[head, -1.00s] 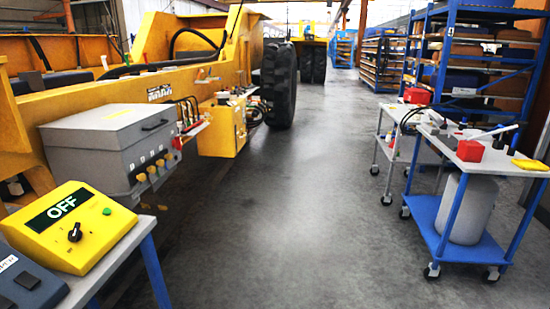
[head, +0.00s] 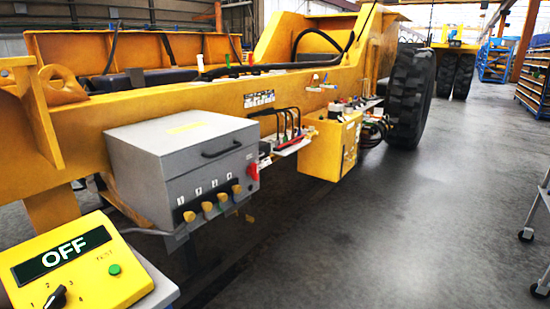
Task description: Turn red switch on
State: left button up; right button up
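A small red part (head: 253,171), which looks like a switch or handle, sits on the right side of the grey control box (head: 165,165) in the head view. It is too small to tell its position. The grey box has a black handle and a row of yellow knobs (head: 207,206) on its front. A yellow box (head: 85,268) at the lower left has a display (head: 62,252) reading OFF, a green button (head: 114,269) and a black rotary knob (head: 56,298). Neither of my grippers is in view.
The grey box is beside a large yellow vehicle frame (head: 140,118) with a black tyre (head: 409,96). A yellow unit (head: 330,146) with hoses is farther along the frame. Part of a cart (head: 540,215) shows at the right edge.

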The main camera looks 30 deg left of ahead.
aim_at(252, 170)
jog(key=i+l+u, duration=0.1)
jog(key=i+u, duration=0.2)
jog(key=i, duration=0.2)
jog(key=i+l+u, duration=0.15)
jog(key=i+u, duration=0.15)
jog(key=i, duration=0.15)
jog(key=i+l+u, duration=0.3)
jog(key=i, duration=0.15)
